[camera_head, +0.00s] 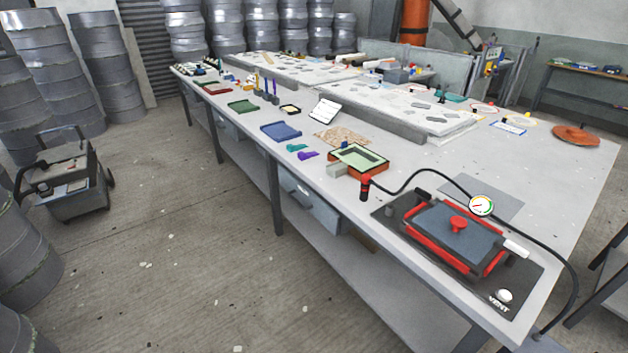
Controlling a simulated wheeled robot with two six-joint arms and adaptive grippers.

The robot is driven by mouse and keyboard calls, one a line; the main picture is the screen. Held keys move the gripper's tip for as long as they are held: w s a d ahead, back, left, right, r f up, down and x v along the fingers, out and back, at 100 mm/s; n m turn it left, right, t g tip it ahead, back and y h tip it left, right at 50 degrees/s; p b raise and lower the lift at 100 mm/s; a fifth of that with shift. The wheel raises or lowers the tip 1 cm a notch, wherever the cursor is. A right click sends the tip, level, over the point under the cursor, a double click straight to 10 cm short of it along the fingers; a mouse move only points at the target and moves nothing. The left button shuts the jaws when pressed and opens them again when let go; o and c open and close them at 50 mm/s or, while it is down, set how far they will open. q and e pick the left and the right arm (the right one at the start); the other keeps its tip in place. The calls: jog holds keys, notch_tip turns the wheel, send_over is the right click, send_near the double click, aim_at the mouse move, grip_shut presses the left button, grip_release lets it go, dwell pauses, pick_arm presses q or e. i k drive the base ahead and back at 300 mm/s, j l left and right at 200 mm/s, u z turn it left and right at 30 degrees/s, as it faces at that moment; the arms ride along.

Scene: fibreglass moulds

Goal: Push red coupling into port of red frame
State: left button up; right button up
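The red coupling (365,181), dark at its lower end, stands roughly upright at the near edge of the long white table. A black hose (407,181) runs from it in an arc to the right. Just behind it is a red-orange frame (378,171) around a pale green panel with a dark slot. The coupling looks close to the frame's front corner; I cannot tell whether they touch. The frame's port is not clearly visible. Neither of my grippers is in view.
A dark board (395,213) at the right carries a red-edged box with a red knob (459,223), a round gauge (481,205) and a white vent knob (504,296). A grey block (338,169) sits left of the frame.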

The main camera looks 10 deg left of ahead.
aim_at(366, 182)
jog(key=i+j+z, duration=0.25)
jog(key=i, duration=0.2)
jog(key=i+j+z, duration=0.2)
jog(key=i, duration=0.25)
jog(key=i+j+z, duration=0.25)
jog(key=i, duration=0.2)
